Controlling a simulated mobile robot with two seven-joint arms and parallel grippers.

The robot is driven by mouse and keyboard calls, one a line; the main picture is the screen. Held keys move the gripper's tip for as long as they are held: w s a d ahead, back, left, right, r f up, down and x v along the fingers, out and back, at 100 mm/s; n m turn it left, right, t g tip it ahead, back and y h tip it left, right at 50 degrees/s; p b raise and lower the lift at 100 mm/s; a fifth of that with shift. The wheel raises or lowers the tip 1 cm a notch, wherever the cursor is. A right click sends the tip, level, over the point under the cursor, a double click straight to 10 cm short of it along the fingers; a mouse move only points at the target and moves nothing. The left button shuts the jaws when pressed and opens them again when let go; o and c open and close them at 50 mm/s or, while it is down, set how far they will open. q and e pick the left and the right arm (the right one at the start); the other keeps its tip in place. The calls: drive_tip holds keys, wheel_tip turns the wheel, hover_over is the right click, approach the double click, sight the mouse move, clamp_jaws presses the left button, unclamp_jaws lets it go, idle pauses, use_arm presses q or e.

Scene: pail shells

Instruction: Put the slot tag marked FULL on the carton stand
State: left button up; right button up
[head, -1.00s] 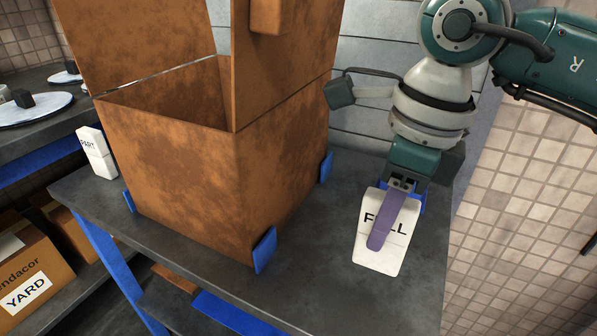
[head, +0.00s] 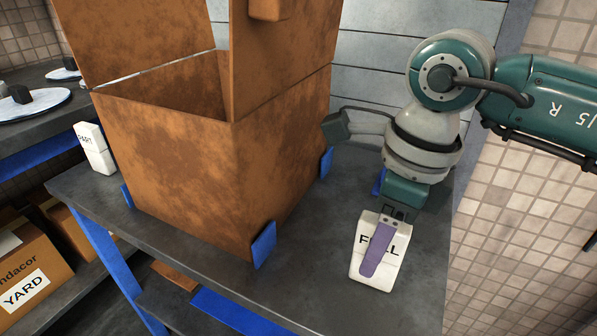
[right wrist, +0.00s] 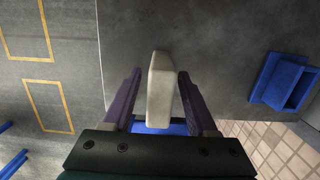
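The white slot tag marked FULL (head: 362,268) is at the right front of the carton stand (head: 215,278). Its lettering is partly covered by a purple finger of my right gripper (head: 380,252). In the right wrist view the tag (right wrist: 161,85) is edge-on between the two purple fingers, with a narrow gap on each side, so the gripper is open around it. Whether its lower end rests on the stand is unclear. Blue material (right wrist: 152,128) shows behind the tag there, and a blue pocket (right wrist: 285,80) lies to the right. My left gripper is out of view.
A large rusty-brown open carton (head: 190,160) stands between blue corner pieces (head: 264,245) on the stand. A white tag marked PART (head: 95,150) is at the stand's left side. A YARD box (head: 30,270) is at lower left. The stand's right edge is close to the tag.

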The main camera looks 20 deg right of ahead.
drive_tip(key=shift+r, duration=0.1)
drive_tip(key=shift+r, duration=0.35)
drive_tip(key=r, duration=0.3)
drive_tip(key=r+p, duration=0.1)
drive_tip(key=r, duration=0.3)
drive_tip(key=s+d+r+p, duration=0.1)
drive_tip(key=r, duration=0.2)
drive_tip(key=shift+r, duration=0.7)
